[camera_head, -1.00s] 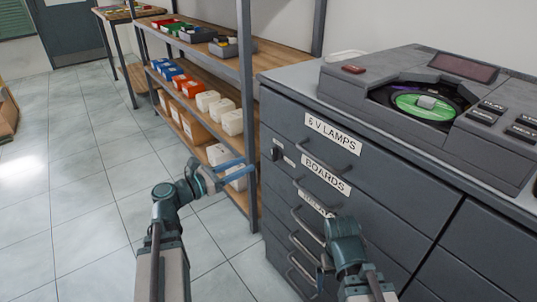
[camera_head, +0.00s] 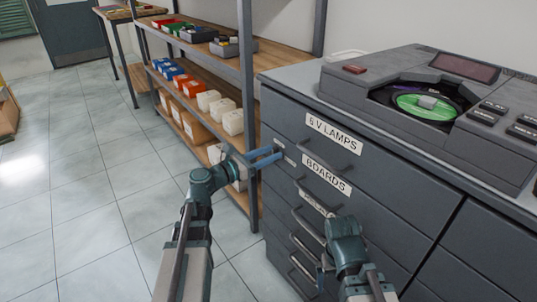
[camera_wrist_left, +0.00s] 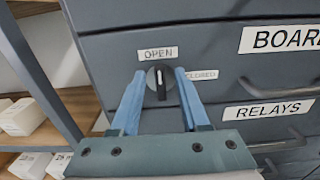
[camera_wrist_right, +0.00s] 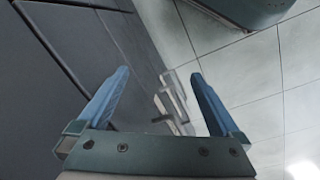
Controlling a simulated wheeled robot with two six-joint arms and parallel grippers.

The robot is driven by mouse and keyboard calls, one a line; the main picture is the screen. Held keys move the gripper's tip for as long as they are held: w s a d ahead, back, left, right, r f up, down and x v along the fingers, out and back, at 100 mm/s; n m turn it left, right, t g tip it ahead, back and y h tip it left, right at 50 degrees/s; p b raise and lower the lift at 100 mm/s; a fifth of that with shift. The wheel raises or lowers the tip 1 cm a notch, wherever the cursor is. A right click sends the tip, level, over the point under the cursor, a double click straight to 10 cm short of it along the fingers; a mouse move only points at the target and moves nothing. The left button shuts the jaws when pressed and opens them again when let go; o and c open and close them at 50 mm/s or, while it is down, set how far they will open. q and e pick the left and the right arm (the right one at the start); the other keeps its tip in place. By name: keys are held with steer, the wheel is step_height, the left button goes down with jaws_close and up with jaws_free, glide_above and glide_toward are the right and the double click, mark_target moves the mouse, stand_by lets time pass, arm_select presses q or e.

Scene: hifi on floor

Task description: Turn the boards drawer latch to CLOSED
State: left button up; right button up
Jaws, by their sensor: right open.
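The latch (camera_wrist_left: 160,80) is a round black knob on the grey drawer front. Its grip bar is upright and its white mark points up to the OPEN label (camera_wrist_left: 158,53); the CLOSED label (camera_wrist_left: 201,75) is to its right. My left gripper (camera_wrist_left: 160,75) is open, with one blue finger on each side of the knob; I cannot tell whether they touch it. In the head view the left gripper (camera_head: 281,156) is at the left end of the boards drawer (camera_head: 327,173) and hides the knob. My right gripper (camera_wrist_right: 160,73) is open and empty, low beside the cabinet.
The relays label (camera_wrist_left: 268,110) and several drawer handles (camera_head: 308,225) are below. A shelf rack (camera_head: 248,110) with boxes stands close left of the cabinet. A grey disc player (camera_head: 425,100) sits on top. The tiled floor (camera_head: 90,190) at left is clear.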

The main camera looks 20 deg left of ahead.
arm_select(q)
jaws_close()
steer(key=shift+m, duration=0.3)
steer(key=shift+s+d+f+m+b, duration=0.15)
steer(key=shift+f+m+b, duration=0.05)
steer(key=shift+m, duration=2.65)
steer(key=shift+s+d+f+m+b, duration=0.15)
steer(key=shift+d+f+m+b, duration=0.1)
steer(key=shift+m, duration=2.65)
steer(key=shift+s+d+f+m+b, duration=0.1)
steer(key=shift+s+f+m+b, duration=0.1)
steer(key=shift+m, duration=2.65)
steer(key=shift+o, duration=0.4)
jaws_free()
steer(key=shift+w, duration=0.1)
